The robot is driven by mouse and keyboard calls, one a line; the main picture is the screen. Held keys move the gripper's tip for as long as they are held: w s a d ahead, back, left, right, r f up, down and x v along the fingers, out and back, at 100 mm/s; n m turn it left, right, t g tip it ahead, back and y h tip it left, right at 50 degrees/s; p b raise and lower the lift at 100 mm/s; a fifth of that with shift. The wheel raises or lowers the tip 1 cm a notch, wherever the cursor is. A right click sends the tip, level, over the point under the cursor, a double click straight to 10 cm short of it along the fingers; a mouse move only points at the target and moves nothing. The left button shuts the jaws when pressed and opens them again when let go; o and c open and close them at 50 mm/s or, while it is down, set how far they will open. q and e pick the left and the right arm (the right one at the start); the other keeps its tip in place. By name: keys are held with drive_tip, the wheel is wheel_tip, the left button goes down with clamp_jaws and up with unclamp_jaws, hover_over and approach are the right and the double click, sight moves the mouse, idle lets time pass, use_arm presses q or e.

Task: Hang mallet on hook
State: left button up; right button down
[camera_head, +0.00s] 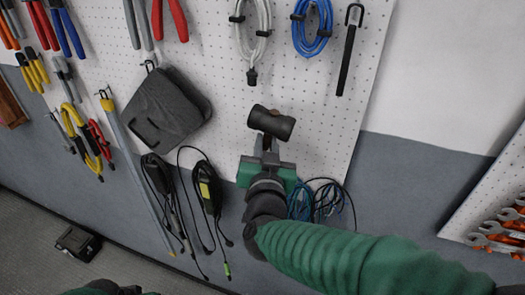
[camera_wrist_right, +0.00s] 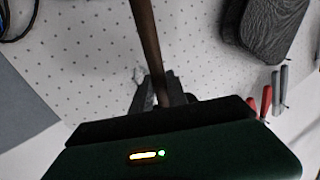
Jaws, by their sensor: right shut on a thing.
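The mallet (camera_head: 271,122) shows in the head view as a dark cylindrical head in front of the white pegboard. In the right wrist view the brown handle (camera_wrist_right: 146,40) runs up from between the fingers (camera_wrist_right: 158,92) and out of the top edge. The gripper hides the lower handle in the head view. I cannot pick out an empty hook, and I cannot tell the gap to the board. A dark part of my left arm (camera_head: 112,288) shows at the bottom edge; its fingers are not clear.
The pegboard (camera_head: 225,95) carries a black case (camera_head: 165,112) left of the mallet, a blue cable coil (camera_head: 312,25) above, and black cables (camera_head: 207,190) lower left. Blue cables (camera_head: 315,200) hang close behind my right gripper. Orange-handled tools (camera_head: 500,230) are at far right.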

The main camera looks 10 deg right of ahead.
drive_tip(key=w+d+f+b, duration=0.1)
drive_tip(key=w+d+b, duration=0.1)
drive_tip(key=w+d, duration=0.2)
drive_tip(key=shift+w, duration=0.25)
drive_tip(key=shift+w+f, duration=0.1)
idle(0.4)
idle(0.4)
drive_tip(key=c, duration=1.4)
unclamp_jaws()
drive_tip(key=shift+o, duration=0.8)
drive_tip(key=shift+a, duration=0.2)
drive_tip(key=shift+d, duration=0.2)
drive_tip(key=shift+a, duration=0.1)
